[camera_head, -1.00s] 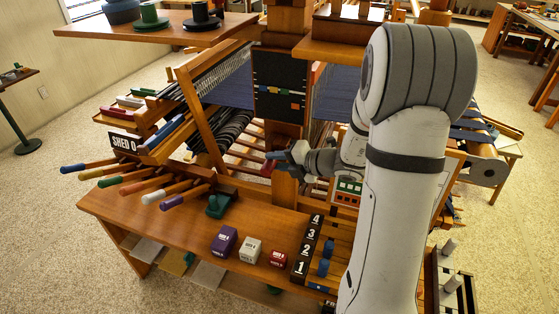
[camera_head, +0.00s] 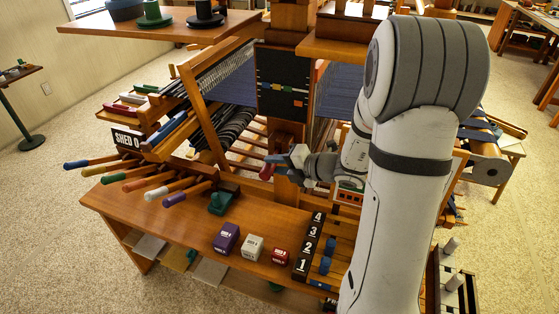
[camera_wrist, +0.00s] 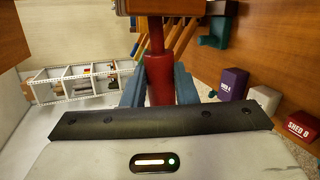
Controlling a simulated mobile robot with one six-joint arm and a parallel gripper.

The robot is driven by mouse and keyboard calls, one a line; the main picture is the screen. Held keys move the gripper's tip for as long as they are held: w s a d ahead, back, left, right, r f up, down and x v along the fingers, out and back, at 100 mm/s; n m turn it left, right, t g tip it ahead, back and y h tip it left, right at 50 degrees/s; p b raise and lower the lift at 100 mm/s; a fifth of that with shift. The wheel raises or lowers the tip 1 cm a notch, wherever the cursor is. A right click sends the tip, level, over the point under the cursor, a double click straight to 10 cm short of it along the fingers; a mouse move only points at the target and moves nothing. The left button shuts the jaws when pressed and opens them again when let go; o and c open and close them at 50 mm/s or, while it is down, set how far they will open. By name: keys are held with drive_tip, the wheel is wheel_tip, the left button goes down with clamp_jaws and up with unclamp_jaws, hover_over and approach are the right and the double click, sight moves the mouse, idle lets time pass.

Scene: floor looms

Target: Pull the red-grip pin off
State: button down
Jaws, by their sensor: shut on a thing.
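The red-grip pin (camera_wrist: 157,75) stands upright in the wrist view, its thicker grip between my two blue-grey fingers. My gripper (camera_wrist: 159,88) is shut on that grip. The narrower red upper part of the pin meets a wooden piece (camera_wrist: 170,7) at the top edge of the wrist view. I cannot tell how deep the pin sits there. In the head view my gripper (camera_head: 283,160) is in front of the loom's middle post, and a bit of red (camera_head: 266,172) shows at its tips.
The loom bench (camera_head: 150,218) carries a row of coloured handles (camera_head: 136,184), a green block (camera_head: 222,202), and purple (camera_head: 226,238), white (camera_head: 252,247) and red (camera_head: 280,256) blocks. The numbered rack (camera_head: 308,247) stands right of them. A wooden shelf (camera_head: 110,30) overhangs at the upper left.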

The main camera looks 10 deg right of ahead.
sight(268, 177)
drive_tip(key=shift+s+a, duration=0.65)
drive_tip(key=shift+s, duration=0.3)
drive_tip(key=shift+s+a, duration=0.65)
drive_tip(key=shift+s, duration=0.3)
